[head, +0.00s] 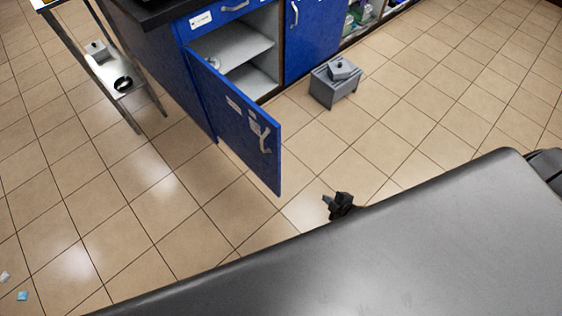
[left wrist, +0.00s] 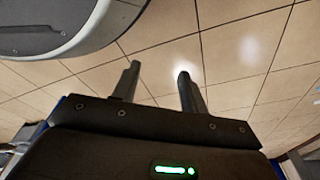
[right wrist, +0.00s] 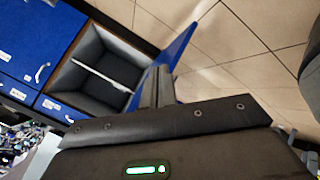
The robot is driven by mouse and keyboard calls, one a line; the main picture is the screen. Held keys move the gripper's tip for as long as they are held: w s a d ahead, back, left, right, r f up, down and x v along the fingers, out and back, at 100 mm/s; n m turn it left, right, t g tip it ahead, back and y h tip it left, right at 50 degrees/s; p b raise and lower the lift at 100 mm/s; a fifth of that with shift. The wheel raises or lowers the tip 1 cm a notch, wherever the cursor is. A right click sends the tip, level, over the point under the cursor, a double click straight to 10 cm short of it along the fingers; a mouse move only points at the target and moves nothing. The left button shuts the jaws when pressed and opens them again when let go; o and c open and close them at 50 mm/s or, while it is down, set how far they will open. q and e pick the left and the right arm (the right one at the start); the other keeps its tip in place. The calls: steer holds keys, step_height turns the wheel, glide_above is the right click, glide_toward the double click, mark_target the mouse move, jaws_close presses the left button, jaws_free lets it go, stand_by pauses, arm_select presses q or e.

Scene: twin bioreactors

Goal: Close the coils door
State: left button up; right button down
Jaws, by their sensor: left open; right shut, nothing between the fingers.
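The blue cabinet door (head: 238,125) stands wide open, swung out over the floor. It has a light handle (head: 262,137) and small labels that are too small to read. The open cabinet (head: 232,50) shows light shelves inside. My right gripper (head: 328,201) is shut and empty, to the right of the door's free edge in the head view. In the right wrist view its fingers (right wrist: 157,88) overlap the door (right wrist: 176,52); I cannot tell whether they touch it. My left gripper (left wrist: 156,80) is open and empty above the floor, out of the head view.
A metal side table (head: 118,95) stands at the left. A closed blue door (head: 312,35) is beside the opening. The tiled floor right of the door is mostly clear.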

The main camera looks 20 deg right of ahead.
steer(key=w+a+r+n+t+y+b, duration=0.35)
steer(key=w+a+r+n, duration=0.2)
steer(key=r, duration=0.25)
arm_select(q)
steer(key=w+d+r+t+b, duration=0.1)
steer(key=w+r+b, duration=0.2)
steer(key=r, duration=1)
steer(key=shift+w+r, duration=0.2)
steer(key=shift+w, duration=1.1)
arm_select(e)
step_height(320, 180, up, 10)
steer(key=r+n+y, duration=0.1)
steer(key=n+y, duration=0.5)
steer(key=n, duration=0.2)
glide_above(278, 158)
steer(key=s, duration=0.3)
steer(key=shift+w+f, duration=0.2)
steer(key=shift+f, duration=0.05)
arm_select(q)
steer(key=shift+s, duration=0.1)
arm_select(e)
steer(key=shift+d, duration=0.1)
